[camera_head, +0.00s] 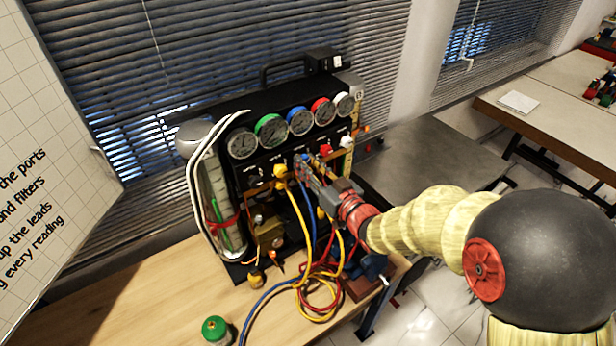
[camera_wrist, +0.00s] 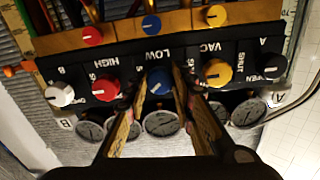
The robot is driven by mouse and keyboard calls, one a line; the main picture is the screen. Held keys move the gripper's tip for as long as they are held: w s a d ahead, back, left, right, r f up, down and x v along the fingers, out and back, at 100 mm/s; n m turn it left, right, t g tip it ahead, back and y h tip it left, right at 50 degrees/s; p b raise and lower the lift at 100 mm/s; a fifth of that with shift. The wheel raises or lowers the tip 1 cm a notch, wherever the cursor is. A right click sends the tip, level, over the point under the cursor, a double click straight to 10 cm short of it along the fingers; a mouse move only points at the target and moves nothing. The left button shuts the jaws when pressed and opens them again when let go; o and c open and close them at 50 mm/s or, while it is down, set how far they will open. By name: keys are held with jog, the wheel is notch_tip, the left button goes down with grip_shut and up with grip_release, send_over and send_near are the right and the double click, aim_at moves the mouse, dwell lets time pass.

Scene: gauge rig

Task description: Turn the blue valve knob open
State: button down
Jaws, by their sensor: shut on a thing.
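The blue valve knob (camera_wrist: 158,82) sits on the black panel strip beside the label LOW, in the middle of the wrist view. My gripper (camera_wrist: 158,88) has one finger on each side of this knob and is shut on it. The fingers hide part of the knob's sides and of the labels around it. In the head view my gripper (camera_head: 306,170) reaches the front of the gauge rig (camera_head: 262,165), below the blue-rimmed gauge (camera_head: 300,121). The knob itself is hard to make out there. I cannot tell its exact turn.
A red knob (camera_wrist: 105,88) and a yellow knob (camera_wrist: 217,73) flank the blue one closely; a white knob (camera_wrist: 60,94) and a black knob (camera_wrist: 272,66) lie farther out. Yellow, blue and red hoses (camera_head: 318,285) hang below the rig.

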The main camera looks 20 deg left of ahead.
jog(key=n+b, duration=1)
jog(key=b, duration=0.3)
jog(key=shift+b, duration=0.35)
jog(key=c, duration=1.5)
grip_release()
jog(key=shift+d, duration=0.1)
jog(key=v, duration=1.1)
jog(key=shift+s+d, duration=0.25)
jog(key=shift+d, duration=0.05)
